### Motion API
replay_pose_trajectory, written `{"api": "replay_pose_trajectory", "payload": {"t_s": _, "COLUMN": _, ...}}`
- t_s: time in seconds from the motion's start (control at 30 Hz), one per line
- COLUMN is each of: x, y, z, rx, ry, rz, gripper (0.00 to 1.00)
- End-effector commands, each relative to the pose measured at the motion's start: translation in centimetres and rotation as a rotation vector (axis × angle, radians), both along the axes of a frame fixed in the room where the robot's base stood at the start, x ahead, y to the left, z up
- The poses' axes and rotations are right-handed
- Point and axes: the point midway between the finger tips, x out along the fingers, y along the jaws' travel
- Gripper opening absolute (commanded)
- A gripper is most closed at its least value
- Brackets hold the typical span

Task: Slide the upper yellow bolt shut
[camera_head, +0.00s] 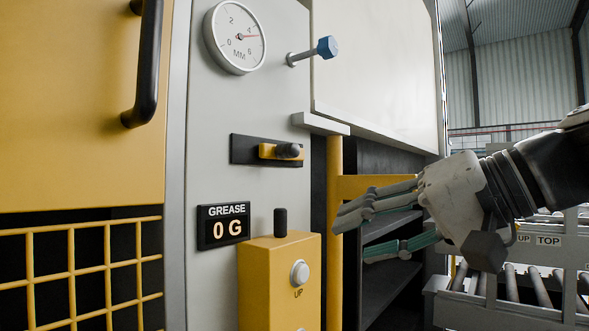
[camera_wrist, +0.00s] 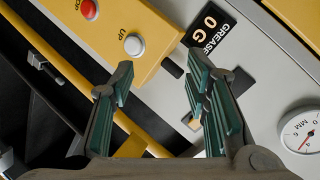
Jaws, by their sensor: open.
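The upper yellow bolt (camera_head: 267,151) sits on a black backing plate (camera_head: 240,149) on the grey panel, below the dial. A dark round knob (camera_head: 289,150) stands out from the bolt near the plate's right end. My gripper (camera_head: 352,238) is open and empty, to the right of and lower than the bolt, apart from it. In the wrist view my open fingers (camera_wrist: 158,80) have green pads. A small yellow piece (camera_wrist: 192,122) shows between them, perhaps part of the bolt; the right finger hides much around it.
A yellow control box (camera_head: 262,270) with a white UP button (camera_head: 300,273) and a black lever (camera_head: 280,222) stands below the bolt. A yellow post (camera_head: 334,190) is near my fingers. A blue-headed peg (camera_head: 327,47) juts out above. The grease display (camera_head: 223,225) is at left.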

Motion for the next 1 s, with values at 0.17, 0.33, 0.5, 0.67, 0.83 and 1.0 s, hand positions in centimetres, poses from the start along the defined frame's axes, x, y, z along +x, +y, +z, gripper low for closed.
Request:
{"api": "replay_pose_trajectory", "payload": {"t_s": 0.17, "x": 4.0, "y": -0.5, "z": 7.2, "rx": 0.21, "ry": -0.151, "rz": 0.013, "gripper": 0.43}}
{"api": "replay_pose_trajectory", "payload": {"t_s": 0.33, "x": 5.4, "y": -1.1, "z": 10.7, "rx": 0.303, "ry": -0.231, "rz": 0.017, "gripper": 0.43}}
{"api": "replay_pose_trajectory", "payload": {"t_s": 0.5, "x": 6.0, "y": -0.4, "z": 11.4, "rx": 0.317, "ry": -0.243, "rz": 0.02, "gripper": 0.43}}
{"api": "replay_pose_trajectory", "payload": {"t_s": 0.67, "x": 7.4, "y": 1.6, "z": 11.3, "rx": 0.316, "ry": -0.24, "rz": 0.019, "gripper": 0.43}}
{"api": "replay_pose_trajectory", "payload": {"t_s": 0.83, "x": 9.5, "y": 4.3, "z": 11.4, "rx": 0.317, "ry": -0.24, "rz": 0.02, "gripper": 0.43}}
{"api": "replay_pose_trajectory", "payload": {"t_s": 1.0, "x": 11.4, "y": 6.8, "z": 11.3, "rx": 0.316, "ry": -0.239, "rz": 0.019, "gripper": 0.43}}
